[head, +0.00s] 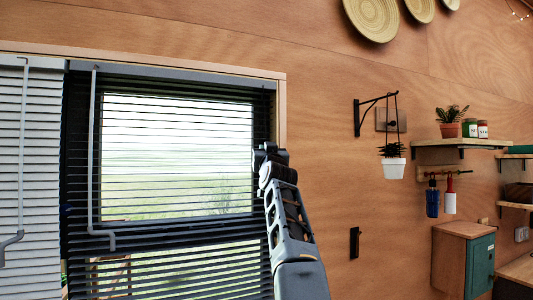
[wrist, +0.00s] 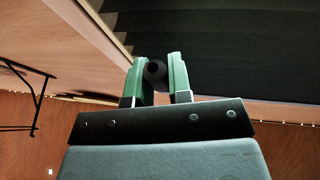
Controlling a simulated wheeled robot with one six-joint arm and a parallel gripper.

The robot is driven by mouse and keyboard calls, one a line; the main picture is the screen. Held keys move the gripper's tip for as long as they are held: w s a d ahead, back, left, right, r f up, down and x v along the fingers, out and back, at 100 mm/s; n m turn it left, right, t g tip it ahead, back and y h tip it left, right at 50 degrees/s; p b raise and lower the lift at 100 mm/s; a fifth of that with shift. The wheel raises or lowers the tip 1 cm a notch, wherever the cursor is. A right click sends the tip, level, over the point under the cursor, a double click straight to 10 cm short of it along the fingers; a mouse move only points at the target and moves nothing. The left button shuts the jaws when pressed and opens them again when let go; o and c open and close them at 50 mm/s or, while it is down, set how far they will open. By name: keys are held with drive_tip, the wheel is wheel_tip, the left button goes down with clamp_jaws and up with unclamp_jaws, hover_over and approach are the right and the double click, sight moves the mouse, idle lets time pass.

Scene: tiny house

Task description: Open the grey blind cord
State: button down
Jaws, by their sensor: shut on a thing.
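The dark grey slatted blind (head: 80,215) hangs over the window, its slats tilted open enough to show the view outside. My gripper (head: 269,152) is at the blind's right edge, by the window frame. In the wrist view, the two green fingers of my gripper (wrist: 158,62) are shut on a dark round piece (wrist: 155,73), which looks like the end of the blind cord seen end-on. The rest of the cord is hidden behind my gripper in the head view. A grey cranked rod (head: 93,150) hangs at the blind's left side, apart from my gripper.
A white blind (head: 40,130) with its own rod hangs at far left. Right of the window, a white hanging pot (head: 394,168) hangs from a black wall bracket (head: 358,115). A shelf (head: 465,143) and a wooden cabinet (head: 452,262) stand further right. The wall between window and bracket is bare.

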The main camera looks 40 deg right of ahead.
drive_tip(key=shift+f, duration=0.15)
wheel_tip(320, 180, down, 54)
drive_tip(key=b, duration=5.4)
drive_tip(key=c, duration=1.1)
unclamp_jaws()
drive_tip(key=shift+b+v, duration=1.8)
drive_tip(key=shift+v, duration=5.05)
